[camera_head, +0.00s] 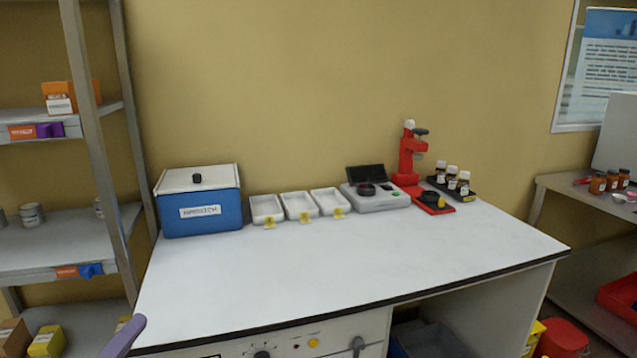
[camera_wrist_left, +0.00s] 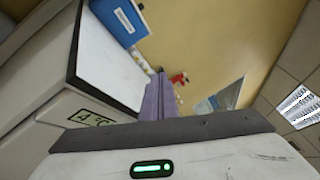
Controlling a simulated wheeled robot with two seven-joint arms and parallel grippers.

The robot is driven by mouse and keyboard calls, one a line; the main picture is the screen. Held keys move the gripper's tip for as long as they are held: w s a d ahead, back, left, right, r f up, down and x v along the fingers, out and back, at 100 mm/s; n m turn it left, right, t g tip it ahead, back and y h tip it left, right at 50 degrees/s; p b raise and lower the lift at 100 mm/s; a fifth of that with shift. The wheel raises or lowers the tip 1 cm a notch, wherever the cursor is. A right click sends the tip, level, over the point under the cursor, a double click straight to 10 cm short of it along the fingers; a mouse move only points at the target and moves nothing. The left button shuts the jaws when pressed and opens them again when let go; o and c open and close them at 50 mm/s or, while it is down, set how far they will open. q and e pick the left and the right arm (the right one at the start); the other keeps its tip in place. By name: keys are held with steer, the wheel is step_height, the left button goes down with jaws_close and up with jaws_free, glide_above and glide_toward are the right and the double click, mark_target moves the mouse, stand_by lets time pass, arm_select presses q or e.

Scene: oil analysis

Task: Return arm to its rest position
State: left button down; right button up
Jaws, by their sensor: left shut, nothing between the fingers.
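My left gripper (camera_head: 136,322) shows only as a purple finger at the bottom left of the head view, in front of the table's near left corner. In the left wrist view the purple fingers (camera_wrist_left: 162,80) are together, shut and empty. They touch nothing that I can see. My right gripper is in neither view.
The white table (camera_head: 350,260) has a wide clear front. Along its back stand a blue box (camera_head: 200,213), three white trays (camera_head: 300,206), a grey device (camera_head: 375,200), a red press (camera_head: 410,155) and several bottles (camera_head: 452,176). A metal shelf (camera_head: 95,140) stands left.

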arm_select(q)
steer(key=s+d+f+n+g+y, duration=0.2)
steer(key=s+f+n, duration=0.3)
steer(key=f+n, duration=0.4)
steer(key=s+d+f+n+g+y, duration=0.25)
steer(key=s+f+n, duration=0.25)
steer(key=f+n, duration=0.5)
steer(key=s+d+f+n+g+h, duration=0.2)
steer(key=s+d+f+n+g, duration=0.2)
steer(key=s+d+f, duration=0.6)
step_height(320, 180, down, 4)
steer(key=s+g, duration=0.2)
steer(key=shift+s+d+r, duration=0.15)
steer(key=shift+s+r, duration=0.05)
steer(key=shift+s, duration=0.1)
steer(key=shift+h, duration=0.25)
